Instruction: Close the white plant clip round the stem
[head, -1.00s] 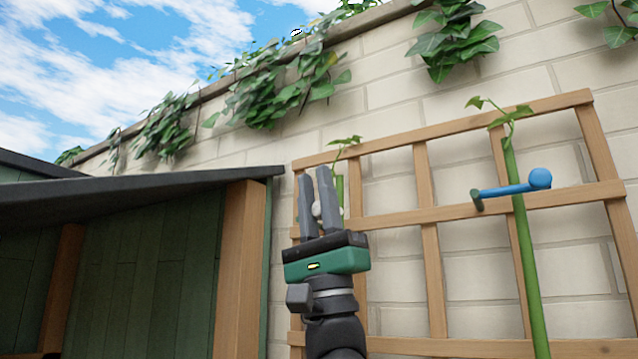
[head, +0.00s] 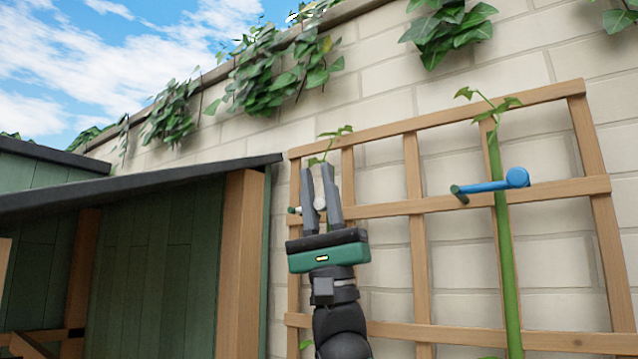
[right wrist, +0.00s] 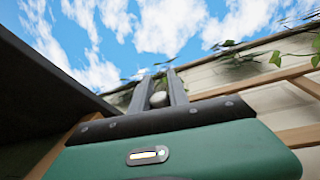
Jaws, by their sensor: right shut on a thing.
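The white plant clip (head: 319,203) shows as a pale rounded knob between the fingers of my right gripper (head: 318,168) in the head view. A short pale bar with a dark green end (head: 292,210) sticks out left of the fingers. My right gripper is shut on the clip, fingers pointing up. In the right wrist view the clip's knob (right wrist: 158,99) sits between the fingers (right wrist: 157,78). The leafy top of a plant (head: 335,139) rises just above the fingertips; its stem behind them is mostly hidden. I cannot tell whether the clip is round the stem. My left gripper is not in view.
A wooden trellis (head: 412,250) stands against a pale brick wall (head: 390,90) behind the gripper. A blue clip (head: 490,187) sits at another green stem (head: 506,260) on the right. A dark-roofed green shed (head: 150,270) stands close on the left. Ivy hangs from the wall top.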

